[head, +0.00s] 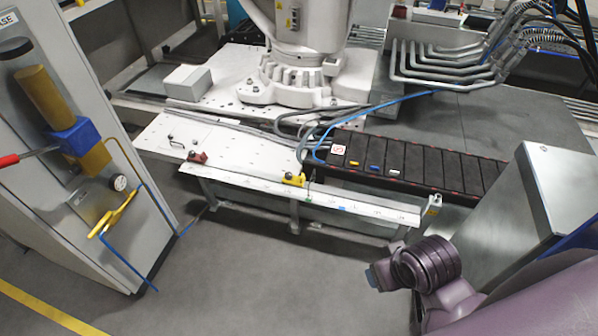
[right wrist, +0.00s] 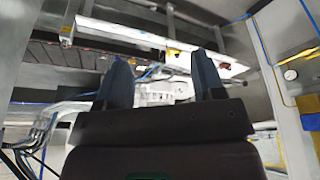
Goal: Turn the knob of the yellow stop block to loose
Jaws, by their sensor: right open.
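The yellow stop block (head: 294,179) sits on a long white rail (head: 345,203) along the front of the white machine table. It looks small in the head view, and I cannot make out its knob or the knob's setting. In the right wrist view the yellow block (right wrist: 172,52) shows small on the rail, beyond the fingers. My right gripper (right wrist: 162,80) is open and empty, its two dark fingers apart. In the head view my purple right arm comes in at the lower right, well apart from the block. My left gripper is not in view.
A red block (head: 197,156) sits near the rail's left end. A black slotted tray (head: 415,170) lies behind the rail. A metal cabinet (head: 508,200) stands right, a grey cabinet (head: 50,150) left. The floor in front is clear.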

